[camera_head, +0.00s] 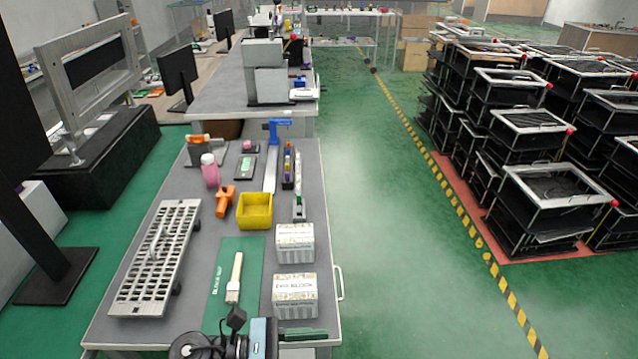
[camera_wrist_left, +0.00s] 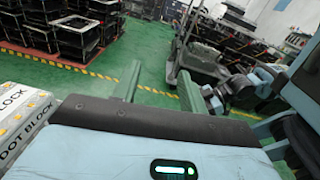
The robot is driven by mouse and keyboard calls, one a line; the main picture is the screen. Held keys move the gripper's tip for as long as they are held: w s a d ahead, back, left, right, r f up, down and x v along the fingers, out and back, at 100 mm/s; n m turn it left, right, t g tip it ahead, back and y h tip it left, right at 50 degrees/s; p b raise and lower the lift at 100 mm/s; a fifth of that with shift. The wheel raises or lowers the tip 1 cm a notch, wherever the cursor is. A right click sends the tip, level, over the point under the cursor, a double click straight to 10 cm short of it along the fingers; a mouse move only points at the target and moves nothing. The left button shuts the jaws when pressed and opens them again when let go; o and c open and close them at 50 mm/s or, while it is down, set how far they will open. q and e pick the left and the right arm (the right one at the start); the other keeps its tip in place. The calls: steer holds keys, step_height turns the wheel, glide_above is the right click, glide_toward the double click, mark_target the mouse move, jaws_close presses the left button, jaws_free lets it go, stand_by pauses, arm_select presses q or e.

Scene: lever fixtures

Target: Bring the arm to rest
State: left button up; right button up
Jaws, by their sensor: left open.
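My left gripper (camera_head: 316,335) is at the bottom of the head view, at the front edge of the grey workbench (camera_head: 185,330). Its green fingers point right, just in front of the nearer white box. My right gripper does not show clearly; jointed light-blue and black links, which look like my right arm, are at the right of the left wrist view.
Two white boxes (camera_head: 296,295) sit at the bench's right side; one shows close by in the wrist view (camera_wrist_left: 20,118). A grey slotted plate (camera_head: 140,285), a yellow bin (camera_head: 255,211) and a green mat (camera_head: 215,310) are also on the bench.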

arm_select(q)
steer(key=a+f+n+t+y, duration=0.3)
steer(key=a+n+t+y, duration=0.3)
steer(key=n, duration=1.1)
steer(key=a+f+n+t+y, duration=0.4)
steer(key=a+n+t, duration=0.3)
steer(key=n, duration=0.9)
steer(key=s+a+f+n+g+y, duration=0.2)
steer(key=s+a+f+n+g, duration=0.1)
steer(key=s+f+n, duration=0.4)
steer(key=s+a+f+n+g+y, duration=0.3)
steer(key=s+f+n, duration=0.4)
steer(key=n, duration=0.3)
steer(key=shift+s+a+y+p, duration=0.15)
steer(key=shift+s+y+p, duration=0.2)
steer(key=shift+s, duration=0.5)
